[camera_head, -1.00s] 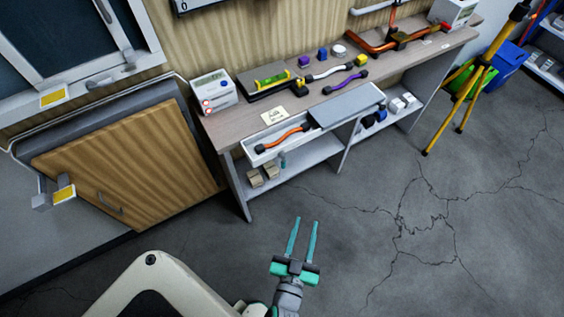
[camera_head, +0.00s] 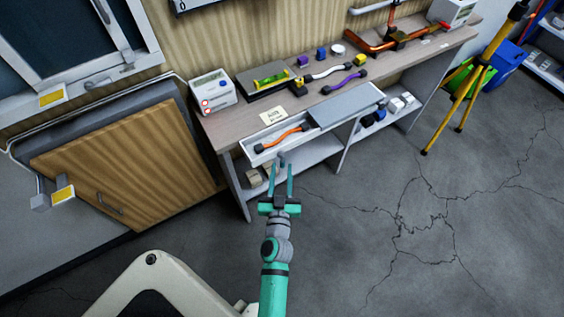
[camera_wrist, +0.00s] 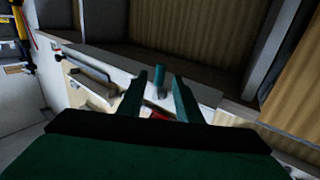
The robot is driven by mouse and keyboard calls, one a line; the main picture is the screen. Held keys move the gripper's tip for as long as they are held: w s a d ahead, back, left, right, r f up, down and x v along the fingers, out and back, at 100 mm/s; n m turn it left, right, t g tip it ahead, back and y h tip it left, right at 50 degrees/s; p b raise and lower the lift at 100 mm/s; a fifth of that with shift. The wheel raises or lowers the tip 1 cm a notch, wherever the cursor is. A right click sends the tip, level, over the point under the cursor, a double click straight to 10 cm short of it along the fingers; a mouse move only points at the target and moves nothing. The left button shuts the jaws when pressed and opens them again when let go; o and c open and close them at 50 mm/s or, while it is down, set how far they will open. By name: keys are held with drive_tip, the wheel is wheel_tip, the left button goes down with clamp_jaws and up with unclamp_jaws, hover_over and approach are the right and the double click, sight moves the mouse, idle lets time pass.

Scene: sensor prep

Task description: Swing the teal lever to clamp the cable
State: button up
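The teal lever (camera_wrist: 159,76) shows in the wrist view as a short upright teal post, just beyond and between my fingertips. In the head view it is a small shape under the front of the white tray (camera_head: 262,158), partly hidden by my gripper. My gripper (camera_head: 283,170) is open, its two teal fingers apart; in the wrist view (camera_wrist: 158,88) nothing is visibly gripped. An orange cable (camera_head: 284,138) with dark ends lies in the tray. A white cable (camera_head: 328,72) and a purple cable (camera_head: 345,83) lie on the bench. I cannot tell which cable the lever serves.
A yellow tripod (camera_head: 478,85) stands right. Cracked floor (camera_head: 420,230) is clear.

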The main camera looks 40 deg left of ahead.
sight(282, 166)
drive_tip(key=shift+x, duration=1.9)
clamp_jaws()
